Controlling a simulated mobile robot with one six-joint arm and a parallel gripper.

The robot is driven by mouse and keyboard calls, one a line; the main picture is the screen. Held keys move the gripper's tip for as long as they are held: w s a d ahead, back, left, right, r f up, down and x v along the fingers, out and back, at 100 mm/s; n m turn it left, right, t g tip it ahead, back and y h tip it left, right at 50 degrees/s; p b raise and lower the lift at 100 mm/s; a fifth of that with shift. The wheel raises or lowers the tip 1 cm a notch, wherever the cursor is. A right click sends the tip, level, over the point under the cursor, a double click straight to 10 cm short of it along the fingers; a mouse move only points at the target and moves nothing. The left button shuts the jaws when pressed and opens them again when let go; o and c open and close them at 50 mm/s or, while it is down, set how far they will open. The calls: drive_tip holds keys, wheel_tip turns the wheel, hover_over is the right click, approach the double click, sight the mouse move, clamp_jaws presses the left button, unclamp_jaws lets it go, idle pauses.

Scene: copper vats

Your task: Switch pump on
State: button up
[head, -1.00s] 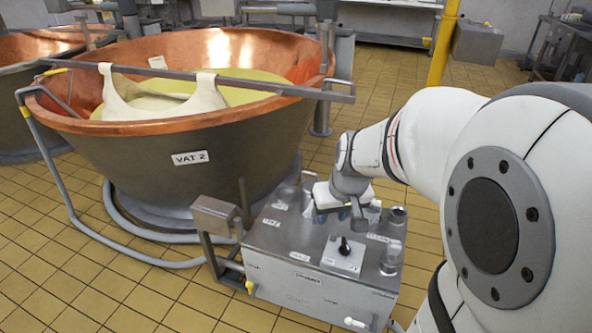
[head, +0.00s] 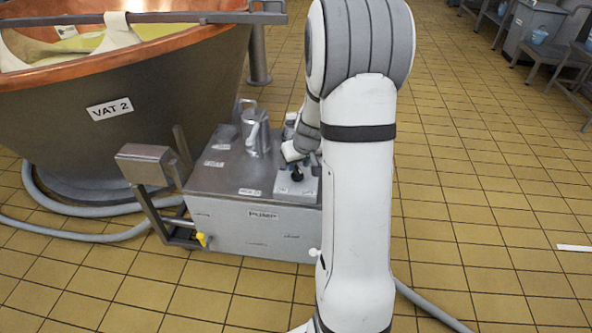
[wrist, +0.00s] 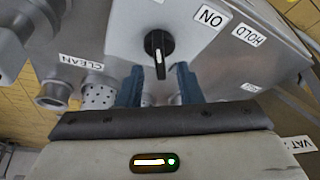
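The pump is a grey metal box (head: 235,190) on the floor beside the vat, with a PUMP label on its front. On its top is a black rotary knob (head: 297,174) on a pale plate. In the wrist view the knob (wrist: 158,45) has a white line running up and down the picture, and an ON label (wrist: 210,16) sits to its upper right. The line does not point at ON. My gripper (wrist: 160,70) is open, its two blue fingers on either side of the knob's lower end, with gaps showing. In the head view my arm partly hides the gripper.
A copper vat (head: 120,120) labelled VAT 2 stands left of the pump. A metal bracket box (head: 145,163), upright fittings (head: 255,130) and a grey hose (head: 90,232) are close by.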

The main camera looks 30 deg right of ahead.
drive_tip(key=shift+x, duration=1.1)
drive_tip(key=shift+c, duration=0.2)
clamp_jaws()
drive_tip(key=shift+a, duration=0.25)
drive_tip(key=shift+d, duration=0.1)
